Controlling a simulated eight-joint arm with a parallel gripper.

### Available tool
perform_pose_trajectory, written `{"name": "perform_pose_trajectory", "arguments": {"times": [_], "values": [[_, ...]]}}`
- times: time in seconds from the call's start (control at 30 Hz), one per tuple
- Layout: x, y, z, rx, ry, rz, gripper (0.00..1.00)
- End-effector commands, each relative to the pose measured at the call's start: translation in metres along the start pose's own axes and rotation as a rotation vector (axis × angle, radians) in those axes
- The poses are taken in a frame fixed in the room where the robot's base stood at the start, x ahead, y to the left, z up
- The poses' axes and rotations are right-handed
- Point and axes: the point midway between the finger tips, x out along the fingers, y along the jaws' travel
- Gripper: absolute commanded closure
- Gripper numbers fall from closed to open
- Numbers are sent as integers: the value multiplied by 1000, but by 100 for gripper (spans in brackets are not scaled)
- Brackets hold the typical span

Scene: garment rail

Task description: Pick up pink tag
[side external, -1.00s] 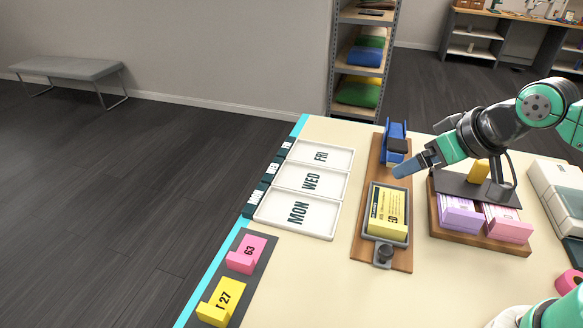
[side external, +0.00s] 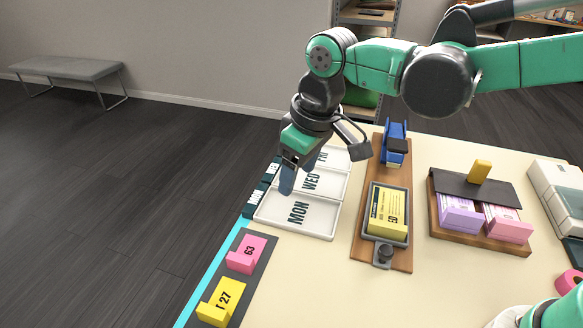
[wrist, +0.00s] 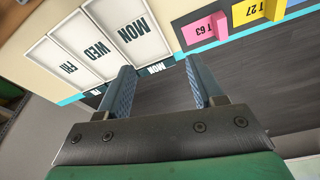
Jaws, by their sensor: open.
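The pink tag (side external: 246,254), marked 63, stands on a dark strip (side external: 262,274) near the table's left edge, behind the yellow tag (side external: 222,302) marked 27. In the wrist view the pink tag (wrist: 203,28) is at the top, right of centre, beyond the fingertips. My gripper (side external: 298,182) points down above the MON and WED trays, behind the pink tag and apart from it. In the wrist view my gripper (wrist: 160,72) shows two blue fingers spread with nothing between them.
White trays marked MON (side external: 268,226), WED and FRI line the table's left side, with dark labels beside them. A wooden board (side external: 366,250) holds a tray with a yellow card. A box (side external: 480,240) of purple and pink cards stands to the right.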

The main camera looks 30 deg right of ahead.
Motion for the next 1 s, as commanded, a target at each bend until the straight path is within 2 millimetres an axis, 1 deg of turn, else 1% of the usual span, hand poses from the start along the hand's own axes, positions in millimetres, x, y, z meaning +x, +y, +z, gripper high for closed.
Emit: {"name": "perform_pose_trajectory", "arguments": {"times": [0.03, 0.1, 0.2, 0.33, 0.4, 0.5, 0.8, 0.9, 1.0], "values": [[12, -18, -11, -52, -34, -12, 39], [27, -40, -19, -115, -85, -23, 39], [48, -67, -25, -189, -144, -34, 39], [65, -90, -27, -250, -193, -40, 39], [71, -96, -27, -266, -207, -41, 39], [79, -100, -25, -275, -215, -42, 39], [119, -100, -17, -273, -213, -42, 39], [125, -99, -15, -273, -213, -42, 39], [128, -99, -14, -272, -213, -42, 39]]}}
